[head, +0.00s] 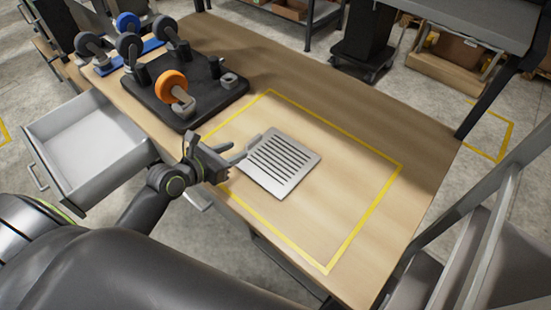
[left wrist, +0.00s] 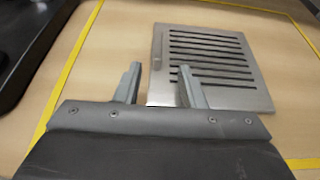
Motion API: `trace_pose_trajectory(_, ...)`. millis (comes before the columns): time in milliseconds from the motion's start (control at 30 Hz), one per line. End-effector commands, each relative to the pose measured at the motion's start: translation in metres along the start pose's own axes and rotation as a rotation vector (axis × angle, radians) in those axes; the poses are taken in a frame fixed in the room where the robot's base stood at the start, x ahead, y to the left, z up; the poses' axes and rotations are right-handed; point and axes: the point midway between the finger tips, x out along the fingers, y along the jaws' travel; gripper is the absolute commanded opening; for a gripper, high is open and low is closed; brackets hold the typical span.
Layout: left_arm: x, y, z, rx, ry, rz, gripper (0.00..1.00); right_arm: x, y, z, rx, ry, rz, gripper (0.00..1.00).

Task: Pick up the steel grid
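The steel grid (head: 281,164) is a flat, slotted plate lying on the wooden table inside a yellow taped rectangle. It also shows in the left wrist view (left wrist: 225,92), beyond and to the right of the fingers. My left gripper (head: 243,150) is beside the grid's left edge in the head view. In the left wrist view its two fingers (left wrist: 160,82) stand apart with nothing held between them. The right finger overlaps the near left part of the grid in that view; I cannot tell whether it touches. My right gripper is not in view.
A black base (head: 215,92) with an orange wheel (head: 171,86) stands behind left, near several grey wheels. An open, empty-looking drawer (head: 88,145) sticks out at the left. The table inside the yellow tape (head: 370,218) is clear right of the grid.

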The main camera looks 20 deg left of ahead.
Motion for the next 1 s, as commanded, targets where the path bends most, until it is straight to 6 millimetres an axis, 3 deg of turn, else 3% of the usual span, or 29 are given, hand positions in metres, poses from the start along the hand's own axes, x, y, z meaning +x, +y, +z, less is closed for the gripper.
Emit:
trace_pose_trajectory(100, 0.02, 0.0, 0.0, -0.002, 0.0, 0.0, 0.36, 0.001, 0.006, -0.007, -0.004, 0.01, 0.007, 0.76)
trace_pose_trajectory(367, 0.038, 0.001, 0.002, 0.0, 0.0, 0.0, 0.36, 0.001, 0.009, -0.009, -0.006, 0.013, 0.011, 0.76)
trace_pose_trajectory(633, 0.075, 0.003, 0.006, -0.002, 0.0, 0.0, 0.36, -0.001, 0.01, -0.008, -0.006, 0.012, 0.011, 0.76)
trace_pose_trajectory(1000, 0.083, 0.003, 0.005, 0.001, 0.002, 0.001, 0.34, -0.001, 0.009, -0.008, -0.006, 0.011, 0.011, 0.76)
